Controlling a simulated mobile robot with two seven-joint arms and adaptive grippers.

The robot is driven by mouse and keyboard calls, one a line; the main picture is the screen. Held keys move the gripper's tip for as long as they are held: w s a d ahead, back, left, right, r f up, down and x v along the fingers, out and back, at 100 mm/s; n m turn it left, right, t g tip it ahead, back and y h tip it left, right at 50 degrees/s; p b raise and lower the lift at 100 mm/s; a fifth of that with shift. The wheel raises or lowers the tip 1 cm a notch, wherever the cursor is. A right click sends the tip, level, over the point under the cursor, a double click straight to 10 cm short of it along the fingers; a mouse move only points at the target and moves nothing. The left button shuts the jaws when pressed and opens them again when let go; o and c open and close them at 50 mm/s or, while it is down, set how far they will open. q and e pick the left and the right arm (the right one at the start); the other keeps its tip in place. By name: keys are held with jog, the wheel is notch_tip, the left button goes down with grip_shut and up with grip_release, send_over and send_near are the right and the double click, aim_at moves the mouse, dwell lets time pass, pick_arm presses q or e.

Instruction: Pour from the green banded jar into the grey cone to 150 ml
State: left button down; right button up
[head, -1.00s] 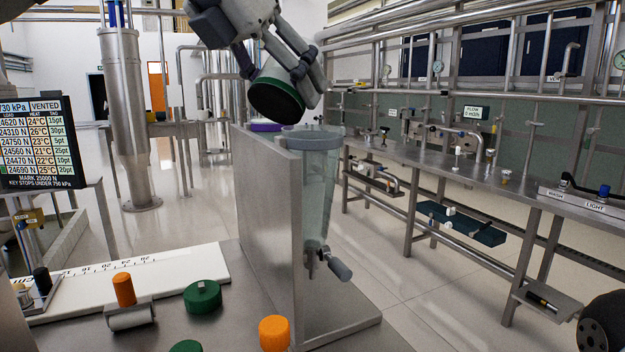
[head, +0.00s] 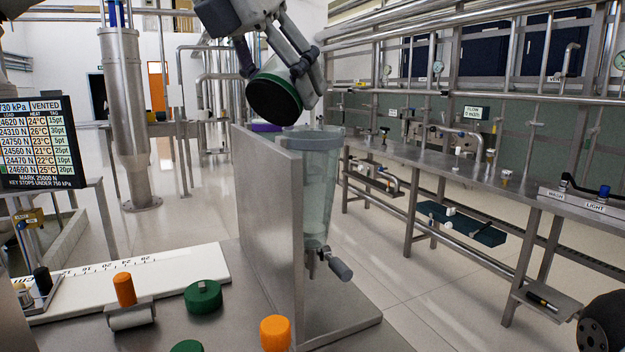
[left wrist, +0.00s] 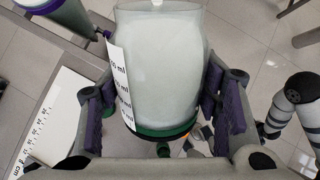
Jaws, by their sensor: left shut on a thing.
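My left gripper (head: 290,68) is shut on the green banded jar (head: 274,98), above the grey cone (head: 320,190). The jar is tilted, and its dark round end with a green rim faces down and toward the head camera. In the left wrist view, the jar (left wrist: 160,65) sits between the purple pads of my left gripper (left wrist: 158,108); it looks pale, with a green band and a strip of ml marks. The cone is see-through and hazy, upright on a metal stand with a tap below; its level cannot be read. No stream shows.
A metal plate (head: 268,215) stands left of the cone. A purple banded vessel (left wrist: 60,12) shows at top left in the wrist view. Green caps (head: 203,297), an orange cap (head: 274,333), a roller piece (head: 130,315) and a white ruler board (head: 190,262) lie on the bench.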

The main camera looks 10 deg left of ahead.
pick_arm(q)
jog(key=shift+f+g+y, duration=0.1)
jog(key=shift+g+y, duration=0.3)
jog(key=shift+g, duration=0.6)
dwell(0.9)
jog(key=shift+s, duration=0.15)
dwell(0.6)
jog(key=shift+a, duration=0.1)
jog(key=shift+w+f+g, duration=0.1)
jog(key=shift+w+g, duration=0.15)
jog(key=shift+g, duration=0.15)
jog(key=shift+s, duration=0.2)
jog(key=shift+w+f+y, duration=0.1)
jog(key=shift+y, duration=0.2)
